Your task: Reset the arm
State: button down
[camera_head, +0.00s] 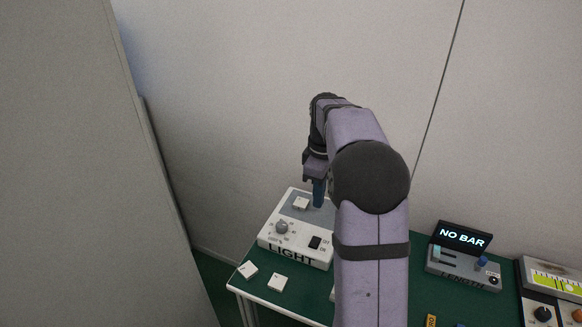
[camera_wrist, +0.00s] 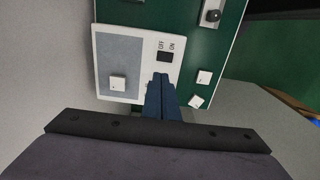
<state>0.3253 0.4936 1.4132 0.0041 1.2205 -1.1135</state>
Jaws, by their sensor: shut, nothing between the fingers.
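The fingers hide part of the box's edge, including the knob (camera_head: 282,227) in the wrist view.
Two white tiles (camera_head: 247,269) (camera_head: 277,282) lie on the green table (camera_head: 300,305) before the box. Right of my arm stand a LENGTH device (camera_head: 463,268) with a NO BAR display (camera_head: 462,238) and another instrument (camera_head: 555,280). Grey walls stand behind and left.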

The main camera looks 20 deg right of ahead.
jog(key=s+a+f+m, duration=0.3)
jog(key=s+f+m, duration=0.6)
jog(key=f+m, duration=0.15)
jog(key=s+a+g+p, duration=0.2)
jog(key=s+a, duration=0.6)
jog(key=s, duration=0.6)
jog(key=a+r+n+t, duration=0.1)
jog(key=a+r, duration=0.3)
jog(key=r, duration=0.1)
jog(key=shift+t+p, duration=0.4)
